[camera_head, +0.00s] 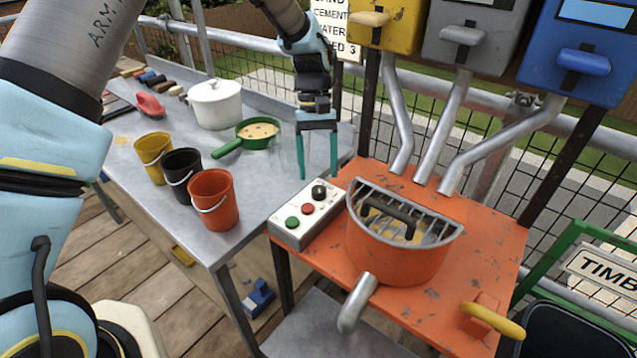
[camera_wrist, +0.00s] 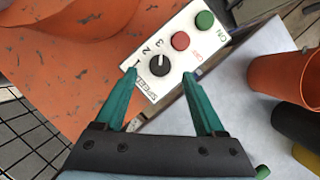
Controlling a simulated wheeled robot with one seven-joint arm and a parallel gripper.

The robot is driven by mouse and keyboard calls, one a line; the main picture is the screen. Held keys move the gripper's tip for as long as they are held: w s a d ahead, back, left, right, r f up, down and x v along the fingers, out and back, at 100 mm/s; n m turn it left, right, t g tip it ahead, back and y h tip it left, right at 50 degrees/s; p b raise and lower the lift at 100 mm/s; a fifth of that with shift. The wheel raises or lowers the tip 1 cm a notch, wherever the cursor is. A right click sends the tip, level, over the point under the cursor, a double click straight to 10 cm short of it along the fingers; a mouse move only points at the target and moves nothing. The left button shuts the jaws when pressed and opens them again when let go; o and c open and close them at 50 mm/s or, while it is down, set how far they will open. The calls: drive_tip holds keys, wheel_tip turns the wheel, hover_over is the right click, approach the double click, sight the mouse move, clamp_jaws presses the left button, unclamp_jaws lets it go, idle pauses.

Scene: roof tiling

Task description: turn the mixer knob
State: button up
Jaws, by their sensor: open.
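The mixer knob (camera_wrist: 159,65) is a black round dial with a white mark, next to the numbers 1, 2, 3 and the word SPEED on a white control box (camera_head: 290,228). In the head view the knob (camera_head: 319,191) is at the box's far end. The box also has a red button (camera_wrist: 180,41) and a green button (camera_wrist: 205,19). My gripper (camera_head: 318,176), with green fingers, is open and empty above the far end of the box. In the wrist view the fingers of my gripper (camera_wrist: 161,72) lie either side of the knob, apparently not touching it.
The orange mixer drum (camera_head: 400,262) with a grille stands right of the box on an orange table (camera_head: 460,265). Left, a grey table holds orange (camera_head: 213,199), black (camera_head: 182,174) and yellow (camera_head: 154,154) buckets, a green pan (camera_head: 258,133) and a white pot (camera_head: 215,104). Metal chutes (camera_head: 452,135) hang behind.

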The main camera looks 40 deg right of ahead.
drive_tip(key=b+v, duration=0.1)
drive_tip(key=v, duration=0.6)
drive_tip(key=shift+s, duration=0.1)
